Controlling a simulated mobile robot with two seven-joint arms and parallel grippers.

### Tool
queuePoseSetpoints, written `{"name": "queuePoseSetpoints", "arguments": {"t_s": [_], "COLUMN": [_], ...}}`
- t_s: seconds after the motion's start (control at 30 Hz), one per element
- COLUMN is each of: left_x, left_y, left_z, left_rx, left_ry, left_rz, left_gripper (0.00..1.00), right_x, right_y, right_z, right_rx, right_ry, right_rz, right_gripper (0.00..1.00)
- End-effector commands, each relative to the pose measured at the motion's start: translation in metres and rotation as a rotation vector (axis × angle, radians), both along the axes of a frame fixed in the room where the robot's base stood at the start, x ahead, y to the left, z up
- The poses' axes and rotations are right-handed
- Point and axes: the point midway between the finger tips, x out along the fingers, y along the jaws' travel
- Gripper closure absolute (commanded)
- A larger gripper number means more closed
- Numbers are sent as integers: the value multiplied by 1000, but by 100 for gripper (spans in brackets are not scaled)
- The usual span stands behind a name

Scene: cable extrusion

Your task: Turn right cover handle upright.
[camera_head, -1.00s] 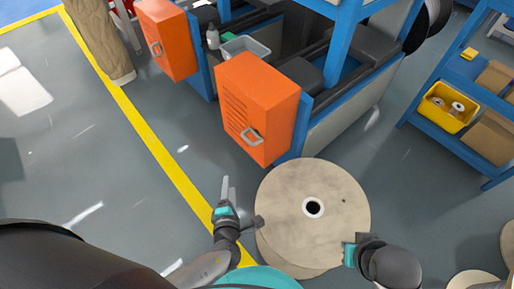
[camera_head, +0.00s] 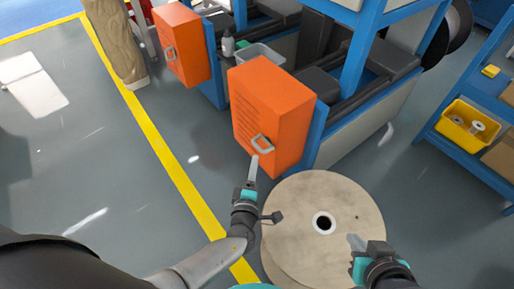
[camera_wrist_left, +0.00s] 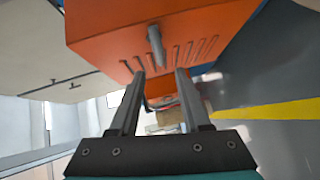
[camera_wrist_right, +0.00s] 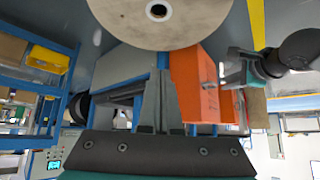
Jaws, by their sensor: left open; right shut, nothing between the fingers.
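The right cover (camera_head: 275,105) is an orange box with slots in its front. Its grey handle (camera_head: 262,143) sits low on the front and looks tilted in the head view. My left gripper (camera_head: 253,163) is open, its fingertips just below the handle and close to it. In the left wrist view the handle (camera_wrist_left: 155,45) lies just beyond the fingertips, roughly in line with the gap; I cannot tell whether they touch. My right gripper (camera_head: 355,243) is shut and empty over the right side of the cable reel, away from the cover.
A large wooden reel (camera_head: 322,195) stands in front of the cover, right beside my left forearm. A second orange cover (camera_head: 182,45) with a handle is further left. A blue shelf with a yellow bin (camera_head: 466,122) is at the right.

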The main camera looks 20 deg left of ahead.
Motion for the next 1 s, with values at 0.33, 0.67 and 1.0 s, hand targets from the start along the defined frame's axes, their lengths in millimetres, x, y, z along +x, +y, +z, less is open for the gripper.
{"name": "queuePoseSetpoints", "arguments": {"t_s": [0.33, 0.67, 1.0], "left_x": [25, 46, 66], "left_y": [6, 10, 14], "left_z": [-5, -8, -11], "left_rx": [0, 0, -1], "left_ry": [-1, -1, 0], "left_rz": [1, 1, 1], "left_gripper": [53, 53, 53], "right_x": [15, 23, 23], "right_y": [24, 45, 62], "right_z": [-2, 5, 14], "right_rx": [87, 178, 275], "right_ry": [-174, -341, -506], "right_rz": [27, 42, 45], "right_gripper": [100, 100, 100]}}
